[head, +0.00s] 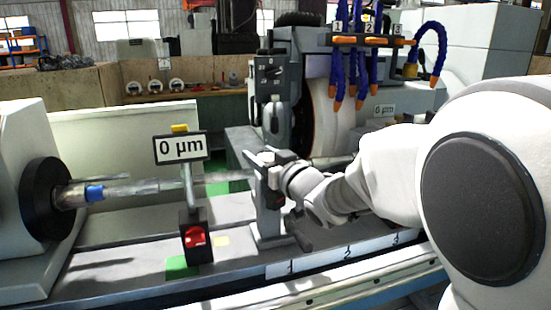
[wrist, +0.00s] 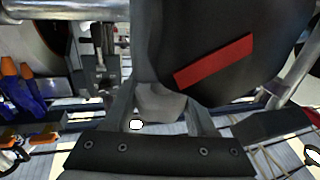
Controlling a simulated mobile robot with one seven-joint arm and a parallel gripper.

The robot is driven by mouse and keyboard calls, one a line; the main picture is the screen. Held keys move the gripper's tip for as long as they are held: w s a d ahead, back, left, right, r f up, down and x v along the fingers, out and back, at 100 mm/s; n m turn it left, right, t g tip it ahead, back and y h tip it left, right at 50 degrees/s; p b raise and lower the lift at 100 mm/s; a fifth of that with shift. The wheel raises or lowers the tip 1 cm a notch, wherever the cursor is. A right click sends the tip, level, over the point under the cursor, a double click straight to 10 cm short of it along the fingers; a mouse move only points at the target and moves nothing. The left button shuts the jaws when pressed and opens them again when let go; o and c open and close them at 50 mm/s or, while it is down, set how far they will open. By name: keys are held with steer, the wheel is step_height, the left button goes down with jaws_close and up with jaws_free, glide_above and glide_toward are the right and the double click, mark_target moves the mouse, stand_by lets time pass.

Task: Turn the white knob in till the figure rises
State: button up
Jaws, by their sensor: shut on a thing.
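A display (head: 181,148) on a post reads "0 µm" in the head view. My gripper (head: 270,160) is at the upright rest (head: 268,228) on the machine bed, right of the display. In the wrist view, my gripper's two fingers (wrist: 161,112) stand either side of a pale grey-white knob (wrist: 160,103) and are shut on it. The knob sits against a dark body with a red stripe (wrist: 214,60). In the head view my gripper and wrist hide the knob.
A long shaft (head: 135,187) with a blue band runs from the black chuck (head: 46,198) toward the rest. The grinding wheel (head: 335,113) and blue hoses (head: 364,75) stand behind. Bed marks read 1, 2, 3.

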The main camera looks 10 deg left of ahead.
steer(key=shift+f+m+t+h+b, duration=0.2)
steer(key=shift+m+t+h+b, duration=0.25)
steer(key=shift+b, duration=0.35)
steer(key=shift+d+m+t+h+b, duration=0.1)
steer(key=shift+m+t+h+b, duration=0.2)
steer(key=shift+h+b, duration=0.45)
steer(key=shift+w+d+m+t+h+b, duration=0.1)
steer(key=shift+m+t+h+b, duration=0.25)
steer(key=shift+m+h+b, duration=0.2)
steer(key=shift+w+d+m+t+h+b, duration=0.1)
steer(key=shift+m+t+h+b, duration=0.25)
steer(key=shift+h+b, duration=0.2)
steer(key=shift+d+r+m+t+h+p, duration=0.15)
steer(key=shift+r+m+t+h+p, duration=0.1)
steer(key=shift+m+h+p, duration=0.55)
steer(key=shift+d+m+h+p, duration=0.1)
steer(key=shift+m+h+p, duration=0.25)
steer(key=shift+h+p, duration=0.45)
steer(key=shift+w+d+f+m+t+h+p, duration=0.1)
steer(key=shift+d+m+t+h+p, duration=0.15)
steer(key=shift+m+h+p, duration=0.4)
steer(key=o, duration=1.4)
steer(key=shift+c, duration=0.2)
steer(key=s+d+p, duration=0.2)
steer(key=s, duration=1.5)
steer(key=shift+s, duration=0.15)
